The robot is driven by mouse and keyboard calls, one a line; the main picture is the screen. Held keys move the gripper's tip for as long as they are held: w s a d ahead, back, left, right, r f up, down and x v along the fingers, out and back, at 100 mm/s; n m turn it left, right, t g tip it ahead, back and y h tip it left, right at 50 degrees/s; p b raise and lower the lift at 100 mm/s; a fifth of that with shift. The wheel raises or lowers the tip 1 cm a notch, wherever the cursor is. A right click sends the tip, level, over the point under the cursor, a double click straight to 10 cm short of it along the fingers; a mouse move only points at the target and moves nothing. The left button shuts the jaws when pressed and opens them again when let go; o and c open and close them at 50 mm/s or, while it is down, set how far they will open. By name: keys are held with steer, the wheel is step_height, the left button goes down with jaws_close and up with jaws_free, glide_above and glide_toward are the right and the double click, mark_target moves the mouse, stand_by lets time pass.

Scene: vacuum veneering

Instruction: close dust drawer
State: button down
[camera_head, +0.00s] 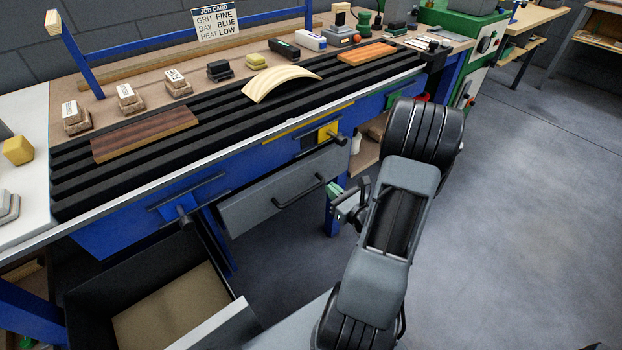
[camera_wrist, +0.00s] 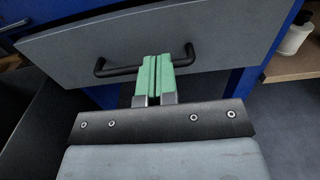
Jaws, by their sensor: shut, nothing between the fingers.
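A grey drawer front (camera_head: 260,197) with a black bar handle (camera_head: 300,192) sits under the blue bench; it fills the upper part of the wrist view (camera_wrist: 215,35). Lower left, an open black-walled drawer or bin (camera_head: 228,325) with a brown floor stands out from the bench, and I cannot tell which of the two is the dust drawer. My gripper (camera_head: 333,189) is just right of the grey front's handle.
A yellow plate with a black lever (camera_head: 328,131) is above the grey front. A blue leg (camera_head: 332,212) stands close to my gripper. Open floor (camera_head: 530,210) lies right.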

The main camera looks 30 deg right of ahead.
mark_target(306, 167)
steer(key=shift+w+a+b, duration=0.2)
steer(key=shift+w+b, duration=1.1)
steer(key=shift+w, duration=0.35)
steer(key=shift+w+a+b, duration=0.2)
steer(key=shift+w+b, duration=1.15)
steer(key=shift+w, duration=0.25)
steer(key=shift+w+a+b, duration=0.2)
steer(key=shift+w+b, duration=1.1)
steer(key=shift+w, duration=0.35)
